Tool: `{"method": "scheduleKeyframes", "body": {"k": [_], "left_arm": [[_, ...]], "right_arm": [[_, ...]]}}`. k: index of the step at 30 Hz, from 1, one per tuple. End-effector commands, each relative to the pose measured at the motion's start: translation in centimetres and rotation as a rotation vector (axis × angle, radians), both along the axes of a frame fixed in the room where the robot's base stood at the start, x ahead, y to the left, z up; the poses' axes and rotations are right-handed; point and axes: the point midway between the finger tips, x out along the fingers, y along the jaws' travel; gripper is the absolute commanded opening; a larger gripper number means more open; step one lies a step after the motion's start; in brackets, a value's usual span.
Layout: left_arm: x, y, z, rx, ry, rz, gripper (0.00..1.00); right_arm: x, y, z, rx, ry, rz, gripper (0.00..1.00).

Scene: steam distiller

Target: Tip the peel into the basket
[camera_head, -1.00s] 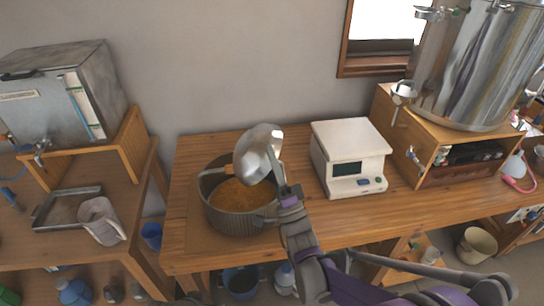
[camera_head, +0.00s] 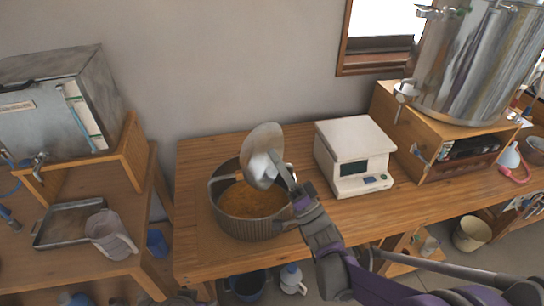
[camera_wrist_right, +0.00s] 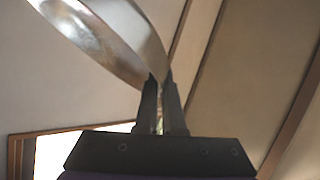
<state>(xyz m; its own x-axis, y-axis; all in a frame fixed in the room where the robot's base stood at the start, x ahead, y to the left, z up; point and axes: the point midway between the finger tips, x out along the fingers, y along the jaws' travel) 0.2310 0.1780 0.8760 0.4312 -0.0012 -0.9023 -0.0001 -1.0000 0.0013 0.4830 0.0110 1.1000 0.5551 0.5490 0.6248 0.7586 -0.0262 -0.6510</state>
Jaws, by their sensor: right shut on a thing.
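A grey round basket (camera_head: 228,223) stands on the wooden table, with orange-brown peel (camera_head: 252,201) in it. My right gripper (camera_head: 296,192) is shut on a shiny metal bowl or scoop (camera_head: 264,143), which is tilted steeply over the basket's far side. In the right wrist view the right gripper (camera_wrist_right: 160,100) grips the edge of the metal bowl (camera_wrist_right: 100,35). I cannot tell whether any peel is left inside the bowl. The left gripper is not in view.
A white scale (camera_head: 353,156) stands right of the basket. A big steel vessel (camera_head: 475,65) sits on a wooden stand further right. A metal box (camera_head: 50,105), a tray (camera_head: 68,225) and a clear jug (camera_head: 110,235) are at the left. Bare table (camera_head: 200,150) lies behind the basket.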

Motion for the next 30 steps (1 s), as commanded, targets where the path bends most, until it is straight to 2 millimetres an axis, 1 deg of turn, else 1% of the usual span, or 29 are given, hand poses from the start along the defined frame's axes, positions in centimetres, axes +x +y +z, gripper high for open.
{"method": "scheduleKeyframes", "body": {"k": [5, 17, 28, 30], "left_arm": [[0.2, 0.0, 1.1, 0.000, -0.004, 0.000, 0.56], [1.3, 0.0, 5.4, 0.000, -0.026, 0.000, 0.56], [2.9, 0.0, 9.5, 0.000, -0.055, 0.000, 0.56], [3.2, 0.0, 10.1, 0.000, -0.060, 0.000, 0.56]], "right_arm": [[-0.3, 1.0, 0.6, -0.079, -0.023, 0.001, 0.00], [-1.5, 5.6, 1.7, -0.409, -0.119, 0.002, 0.00], [-2.7, 9.9, 2.6, -0.719, -0.208, 0.002, 0.00], [-2.9, 10.6, 2.1, -0.793, -0.227, 0.001, 0.00]]}}
